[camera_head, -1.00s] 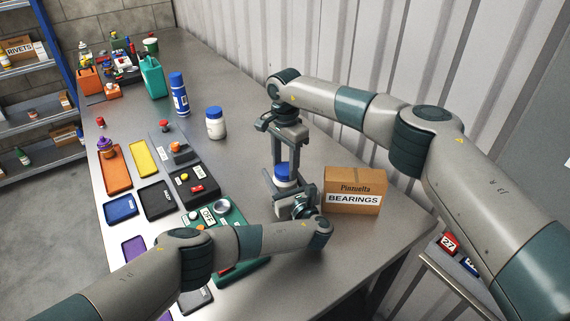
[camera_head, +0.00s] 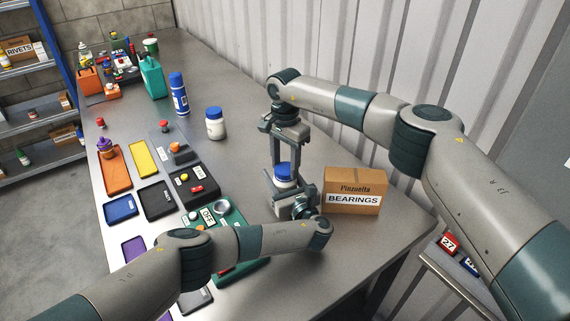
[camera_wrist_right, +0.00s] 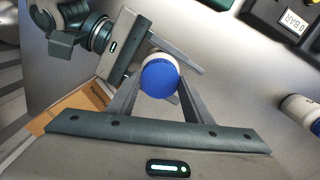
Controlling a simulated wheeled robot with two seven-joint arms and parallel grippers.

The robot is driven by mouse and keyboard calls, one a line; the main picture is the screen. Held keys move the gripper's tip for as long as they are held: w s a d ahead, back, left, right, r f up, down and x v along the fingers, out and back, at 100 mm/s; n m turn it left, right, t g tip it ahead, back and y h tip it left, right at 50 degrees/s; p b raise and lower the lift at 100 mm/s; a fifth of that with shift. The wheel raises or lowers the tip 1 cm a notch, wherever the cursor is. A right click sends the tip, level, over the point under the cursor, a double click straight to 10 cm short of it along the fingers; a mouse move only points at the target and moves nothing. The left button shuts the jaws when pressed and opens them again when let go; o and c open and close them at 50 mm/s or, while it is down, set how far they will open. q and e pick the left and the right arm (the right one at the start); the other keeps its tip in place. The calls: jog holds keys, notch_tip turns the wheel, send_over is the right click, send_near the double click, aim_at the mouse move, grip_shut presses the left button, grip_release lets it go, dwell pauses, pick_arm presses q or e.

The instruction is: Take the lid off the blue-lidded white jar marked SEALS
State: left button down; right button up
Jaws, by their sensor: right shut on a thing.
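A white jar with a blue lid (camera_head: 283,169) stands between my two grippers, left of a cardboard box. Its marking is hidden, so I cannot read SEALS on it. My right gripper (camera_head: 285,164) points straight down and is shut on the blue lid. In the right wrist view the lid (camera_wrist_right: 160,78) sits between the right fingertips. My left gripper (camera_head: 287,188) reaches in low from the side, its fingers around the white body. One left finger shows beside the jar in the right wrist view; the other is mostly hidden. The lid still sits on the jar top.
The cardboard BEARINGS box (camera_head: 352,191) stands close right of the jar. Coloured trays and a green panel (camera_head: 233,219) lie to the left. A corrugated wall runs behind.

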aim_at(285, 168)
jog(key=shift+r, duration=0.25)
jog(key=shift+r, duration=0.75)
jog(key=shift+r, duration=0.1)
jog(key=shift+r, duration=2)
pick_arm(q)
jog(key=c, duration=0.6)
grip_release()
jog(key=shift+s, duration=0.1)
